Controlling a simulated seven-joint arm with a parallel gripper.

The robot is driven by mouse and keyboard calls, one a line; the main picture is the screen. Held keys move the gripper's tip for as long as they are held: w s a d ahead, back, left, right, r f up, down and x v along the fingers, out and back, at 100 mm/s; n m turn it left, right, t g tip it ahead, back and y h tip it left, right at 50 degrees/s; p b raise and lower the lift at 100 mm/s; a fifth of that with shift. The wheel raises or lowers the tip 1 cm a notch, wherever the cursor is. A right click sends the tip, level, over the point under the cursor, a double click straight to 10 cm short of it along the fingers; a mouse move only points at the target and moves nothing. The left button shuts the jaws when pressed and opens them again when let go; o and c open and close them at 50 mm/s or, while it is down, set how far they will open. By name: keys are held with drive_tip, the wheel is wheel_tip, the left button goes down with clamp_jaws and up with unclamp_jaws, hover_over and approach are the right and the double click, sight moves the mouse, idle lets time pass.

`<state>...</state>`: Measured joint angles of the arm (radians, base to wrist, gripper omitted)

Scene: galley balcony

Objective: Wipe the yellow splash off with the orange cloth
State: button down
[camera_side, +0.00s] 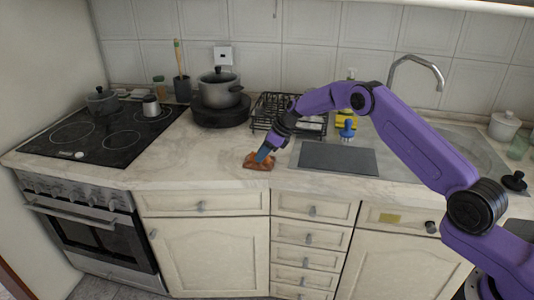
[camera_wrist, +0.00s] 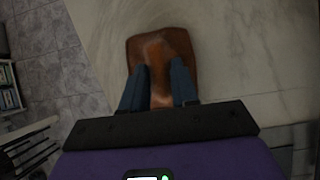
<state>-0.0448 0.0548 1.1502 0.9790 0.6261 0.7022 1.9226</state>
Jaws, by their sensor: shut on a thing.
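The orange-brown cloth (camera_side: 257,164) lies on the pale marble counter (camera_side: 215,150), close to its front edge and left of the grey board. My gripper (camera_side: 264,155) points down at it from above and is shut on it. In the wrist view the cloth (camera_wrist: 178,45) spreads out ahead of the two blue fingers (camera_wrist: 158,85), with a fold pinched between them. It looks flat against the counter. I cannot make out a yellow splash in either view; the counter under the cloth is hidden.
A dark grey board (camera_side: 338,158) lies just right of the cloth. A black rack (camera_side: 285,112) and a pot (camera_side: 219,90) stand behind. The stove (camera_side: 105,130) is at the left, and a blue-topped yellow bottle (camera_side: 347,131) stands near the sink. Counter left of the cloth is clear.

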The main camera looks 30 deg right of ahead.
drive_tip(key=shift+w+a+f, duration=0.1)
drive_tip(key=shift+w+a, duration=0.2)
drive_tip(key=shift+a, duration=0.1)
drive_tip(key=shift+s+d, duration=1.05)
drive_tip(key=shift+w+a, duration=1)
drive_tip(key=shift+w, duration=0.05)
drive_tip(key=shift+s+d, duration=1)
drive_tip(key=shift+s, duration=0.05)
